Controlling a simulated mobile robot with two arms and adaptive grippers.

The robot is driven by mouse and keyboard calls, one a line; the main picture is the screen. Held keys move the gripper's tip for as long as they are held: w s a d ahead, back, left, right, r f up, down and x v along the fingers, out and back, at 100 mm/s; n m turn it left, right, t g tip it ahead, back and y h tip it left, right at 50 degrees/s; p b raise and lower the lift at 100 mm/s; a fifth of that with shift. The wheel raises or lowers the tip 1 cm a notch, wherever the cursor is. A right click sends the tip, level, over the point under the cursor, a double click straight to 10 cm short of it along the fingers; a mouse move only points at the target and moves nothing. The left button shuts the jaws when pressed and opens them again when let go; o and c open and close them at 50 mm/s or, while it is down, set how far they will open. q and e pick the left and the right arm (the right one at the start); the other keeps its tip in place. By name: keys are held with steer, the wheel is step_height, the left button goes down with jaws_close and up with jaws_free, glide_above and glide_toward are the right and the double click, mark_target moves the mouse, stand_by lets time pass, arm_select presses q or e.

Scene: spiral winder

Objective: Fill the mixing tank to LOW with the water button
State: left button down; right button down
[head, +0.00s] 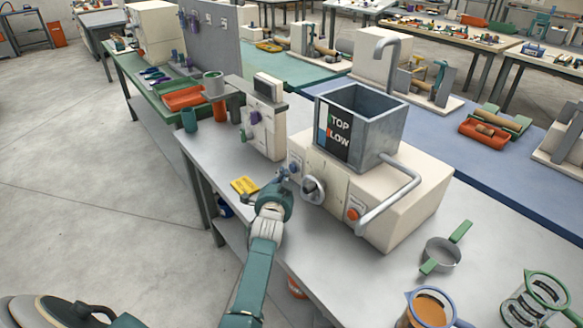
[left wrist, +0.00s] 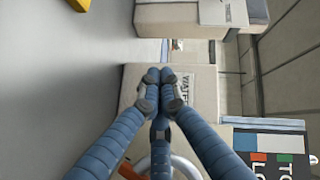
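The mixing tank (head: 378,132) is an open grey metal box on a cream machine base (head: 385,205). Its front plate (head: 335,132) reads TOP and LOW; part of this plate shows in the left wrist view (left wrist: 270,145). A curved spout (head: 388,45) stands above the tank. I cannot make out a water level inside. Contact with the button cannot be told.
A silver knob (head: 313,190) and an orange button (head: 352,214) are on the same front. A bent silver pipe (head: 400,195) sticks out at right. A yellow card (head: 245,186) lies left of my gripper. A sieve (head: 442,253) and jugs (head: 430,308) stand front right.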

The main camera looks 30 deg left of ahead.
arm_select(q)
steer(key=s+p, duration=0.1)
steer(key=s+a+p, duration=0.1)
steer(key=s+p, duration=0.1)
steer(key=shift+s+a, duration=0.3)
steer(key=shift+s, duration=0.05)
steer(key=shift+s+a, duration=0.15)
steer(key=shift+s, duration=0.35)
steer(key=shift+f, duration=0.15)
stand_by(0.5)
